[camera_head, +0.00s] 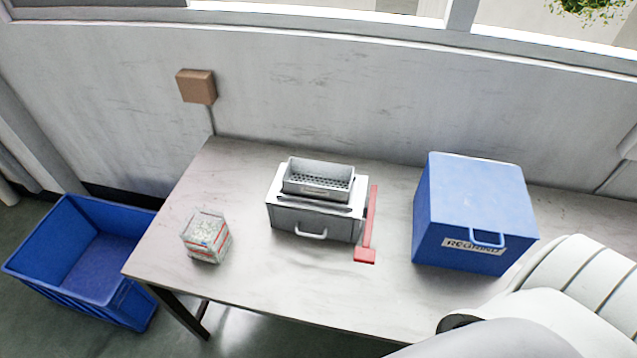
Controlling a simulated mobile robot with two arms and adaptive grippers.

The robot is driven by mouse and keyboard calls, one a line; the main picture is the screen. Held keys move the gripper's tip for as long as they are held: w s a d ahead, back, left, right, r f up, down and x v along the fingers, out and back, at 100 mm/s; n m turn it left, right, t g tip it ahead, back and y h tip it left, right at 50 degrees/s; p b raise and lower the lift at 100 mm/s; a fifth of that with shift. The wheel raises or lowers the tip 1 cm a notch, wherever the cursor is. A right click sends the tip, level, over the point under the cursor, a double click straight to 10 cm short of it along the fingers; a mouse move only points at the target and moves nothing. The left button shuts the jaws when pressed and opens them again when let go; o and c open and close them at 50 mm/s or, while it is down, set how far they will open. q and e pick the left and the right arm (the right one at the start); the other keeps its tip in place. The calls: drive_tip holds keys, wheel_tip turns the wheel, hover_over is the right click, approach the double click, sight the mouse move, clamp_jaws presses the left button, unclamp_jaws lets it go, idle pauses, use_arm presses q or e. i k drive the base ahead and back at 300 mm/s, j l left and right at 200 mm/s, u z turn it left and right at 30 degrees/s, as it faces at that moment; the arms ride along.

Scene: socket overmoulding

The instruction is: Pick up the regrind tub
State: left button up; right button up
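A small clear tub (206,236) of pale granules with a red-edged label stands upright on the left part of the table. A large blue box (468,211) stands on the right part of the table, with a front handle and a partly hidden label that seems to read "REGRIND". I cannot tell for sure which of the two the task means. Neither of my grippers is in view. A white, ribbed part of my own body shows at the lower right.
A grey machine (313,215) with a perforated tray on top and a front handle stands mid-table. A red lever (367,236) is at its right side. An empty blue crate (83,262) is on the floor left of the table (290,277). The table's front strip is clear.

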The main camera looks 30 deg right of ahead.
sight(206, 235)
drive_tip(key=k+l+z, duration=0.15)
drive_tip(key=l, duration=0.15)
drive_tip(key=k+l+z, duration=0.15)
drive_tip(key=l, duration=0.2)
drive_tip(key=k+l+z, duration=0.2)
drive_tip(key=l, duration=0.15)
drive_tip(key=l+z, duration=0.15)
drive_tip(key=l, duration=0.2)
drive_tip(key=k, duration=0.05)
